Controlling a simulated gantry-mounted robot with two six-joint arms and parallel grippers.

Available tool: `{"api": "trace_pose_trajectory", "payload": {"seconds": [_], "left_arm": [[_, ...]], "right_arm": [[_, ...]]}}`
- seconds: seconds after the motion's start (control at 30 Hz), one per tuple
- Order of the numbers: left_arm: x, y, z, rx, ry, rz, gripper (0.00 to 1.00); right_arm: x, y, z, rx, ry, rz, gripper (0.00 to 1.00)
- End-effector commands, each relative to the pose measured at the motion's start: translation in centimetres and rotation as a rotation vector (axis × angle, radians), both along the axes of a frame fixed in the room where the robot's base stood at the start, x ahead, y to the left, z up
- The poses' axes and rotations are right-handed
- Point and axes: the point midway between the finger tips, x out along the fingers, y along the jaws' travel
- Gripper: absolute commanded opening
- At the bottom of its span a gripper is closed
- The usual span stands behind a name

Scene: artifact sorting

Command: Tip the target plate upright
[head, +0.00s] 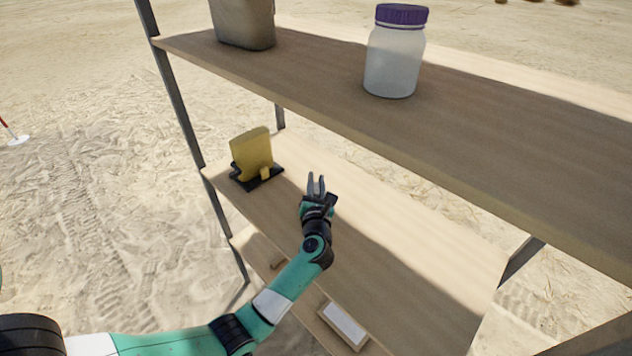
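A yellow plate-like block (251,148) stands nearly upright on a black stand (262,181) at the left end of the middle shelf (400,245). I cannot tell for sure whether it is the target plate; no other clear plate shows. My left gripper (316,181) is over the middle shelf, to the right of the yellow block and apart from it. Its two fingers point away from me with a small gap between them, and nothing shows in the gap. My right gripper is not in view.
The upper shelf (500,125) overhangs the middle one and bears a white jar (394,60) with a purple lid and a beige container (243,22). A wooden tray with a white inside (343,325) is lower down. Metal posts (178,95) frame the left end. The middle shelf's right part is clear.

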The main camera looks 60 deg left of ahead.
Motion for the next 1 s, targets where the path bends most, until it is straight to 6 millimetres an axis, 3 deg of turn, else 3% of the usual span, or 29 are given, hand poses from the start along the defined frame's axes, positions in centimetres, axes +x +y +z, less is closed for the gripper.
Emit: {"api": "trace_pose_trajectory", "payload": {"seconds": [0.03,0.1,0.13,0.37,0.7,0.93,0.97,1.0], "left_arm": [[0.0,0.0,0.0,0.000,0.000,0.000,0.14],[0.0,0.0,0.0,0.000,0.000,0.000,0.01],[0.0,0.0,0.0,0.000,0.000,0.000,0.00],[-0.1,0.0,0.0,-0.005,-0.011,0.000,0.00],[-1.2,0.5,0.2,-0.140,-0.289,0.000,0.00],[-1.2,0.5,0.2,-0.142,-0.292,0.000,0.00],[-1.2,0.5,0.2,-0.142,-0.292,0.000,0.26],[-1.2,0.5,0.2,-0.142,-0.292,0.000,0.34]], "right_arm": [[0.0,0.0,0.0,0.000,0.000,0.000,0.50],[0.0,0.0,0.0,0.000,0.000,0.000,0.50],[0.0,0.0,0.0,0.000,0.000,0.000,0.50],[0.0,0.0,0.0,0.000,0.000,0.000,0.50],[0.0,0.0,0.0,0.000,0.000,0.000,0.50],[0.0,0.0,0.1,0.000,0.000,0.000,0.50],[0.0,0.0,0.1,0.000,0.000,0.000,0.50],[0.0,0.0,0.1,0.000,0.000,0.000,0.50]]}}
